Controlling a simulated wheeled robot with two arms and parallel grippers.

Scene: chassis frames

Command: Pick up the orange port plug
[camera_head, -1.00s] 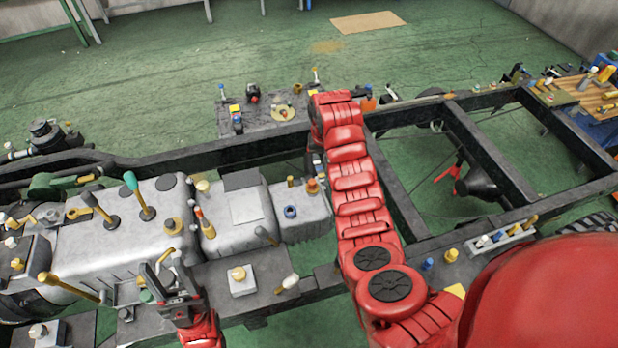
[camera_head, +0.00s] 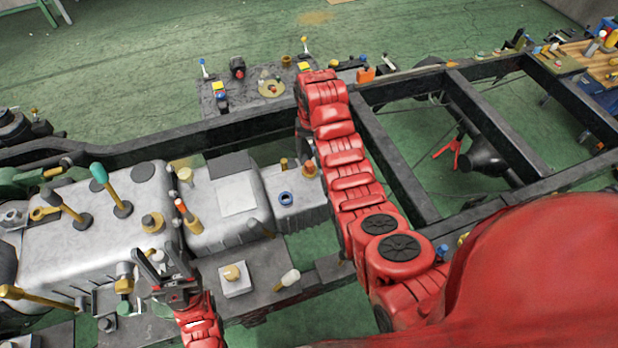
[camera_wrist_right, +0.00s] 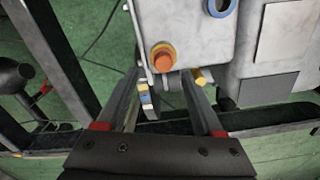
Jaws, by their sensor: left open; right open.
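The orange port plug (camera_wrist_right: 163,58) has a round orange top on a brass base and stands on a grey metal housing in the right wrist view. In the head view it shows small (camera_head: 309,167), just left of my right arm. My right gripper (camera_wrist_right: 161,80) is open, its two fingers on either side of the plug in the picture; I cannot tell the height gap. In the head view the right gripper is mostly hidden behind my arm. My left gripper (camera_head: 160,256) is open and empty above the left part of the housing.
A blue ring (camera_wrist_right: 220,7) lies on the housing near the plug. A brass-yellow fitting (camera_wrist_right: 203,76) and a blue-and-yellow part (camera_wrist_right: 145,97) are close to the right fingers. Black chassis rails (camera_head: 420,85) run behind. A levered gearbox (camera_head: 105,225) fills the left.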

